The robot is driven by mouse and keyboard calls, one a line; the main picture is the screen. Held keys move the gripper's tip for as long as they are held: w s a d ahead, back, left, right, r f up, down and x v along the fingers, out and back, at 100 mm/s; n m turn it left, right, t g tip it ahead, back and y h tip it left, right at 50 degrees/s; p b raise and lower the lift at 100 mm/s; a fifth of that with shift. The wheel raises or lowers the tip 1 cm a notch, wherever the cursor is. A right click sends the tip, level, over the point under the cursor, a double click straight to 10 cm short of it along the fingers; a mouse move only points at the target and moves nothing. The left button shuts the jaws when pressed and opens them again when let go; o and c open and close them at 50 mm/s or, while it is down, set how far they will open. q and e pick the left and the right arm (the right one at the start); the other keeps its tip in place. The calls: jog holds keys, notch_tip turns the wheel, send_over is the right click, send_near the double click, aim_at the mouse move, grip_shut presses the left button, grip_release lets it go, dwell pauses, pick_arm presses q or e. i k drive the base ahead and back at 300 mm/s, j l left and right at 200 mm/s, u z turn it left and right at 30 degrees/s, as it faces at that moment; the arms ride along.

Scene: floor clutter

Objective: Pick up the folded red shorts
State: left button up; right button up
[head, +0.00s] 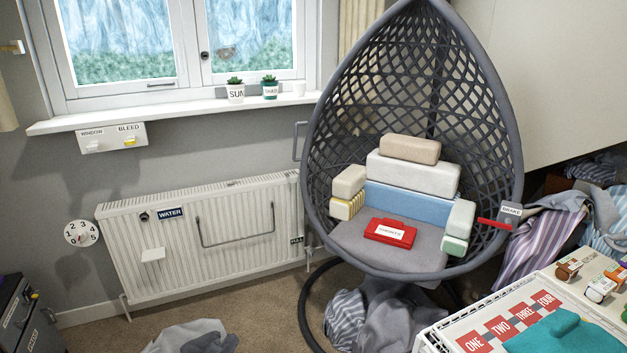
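The folded red shorts (378,231) lie flat on the grey seat cushion (350,248) of the hanging egg chair. A white label with dark print lies on top of them. Nothing covers them, and they sit in front of a blue cushion (408,203). Neither of my grippers shows in the head view.
The woven egg chair (325,150) surrounds the seat, with pale cushions (412,173) stacked behind. A red brake lever (494,223) juts from its right rim. A white numbered table (470,325) stands front right. Clothes (195,337) lie on the carpet. A radiator (200,240) lines the wall.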

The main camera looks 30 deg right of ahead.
aim_at(387, 230)
jog(key=i+z, duration=0.45)
jog(key=i+j+z, duration=0.15)
jog(key=z, duration=0.25)
jog(key=i+j+z, duration=0.25)
jog(key=z, duration=0.2)
jog(key=i+j+z, duration=0.55)
jog(key=j+z, duration=0.3)
jog(key=i+j+z, duration=0.1)
jog(key=j+z, duration=0.3)
